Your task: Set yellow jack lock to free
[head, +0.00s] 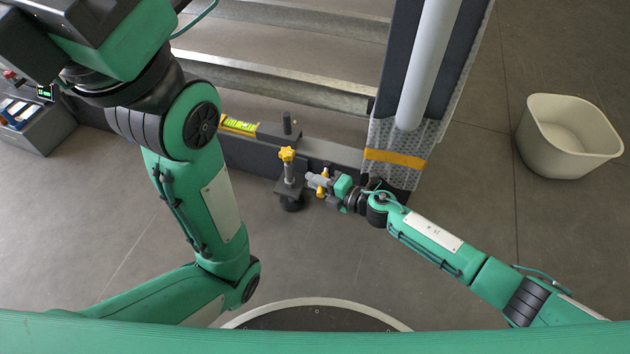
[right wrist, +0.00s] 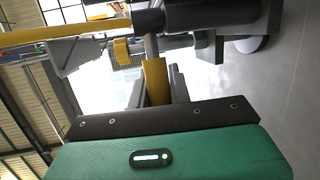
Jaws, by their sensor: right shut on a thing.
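The jack (head: 289,174) stands upright in front of the dark frame beam, with a yellow star knob (head: 287,154) on top and a round black foot (head: 292,204). My right gripper (head: 318,182) reaches it from the right. In the right wrist view the yellow jack lock (right wrist: 156,82) sits between my right gripper's fingers (right wrist: 158,92), which are shut on it. A grey rod runs from the lock to a dark part above. The lock's exact setting cannot be told. My left arm fills the left of the head view; its gripper is out of the picture.
A yellow-green spirit level (head: 240,125) lies on the beam left of the jack. An upright post with an orange band (head: 395,159) stands close to my right gripper. A cream bin (head: 568,140) is at the right. The floor in front of the jack is clear.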

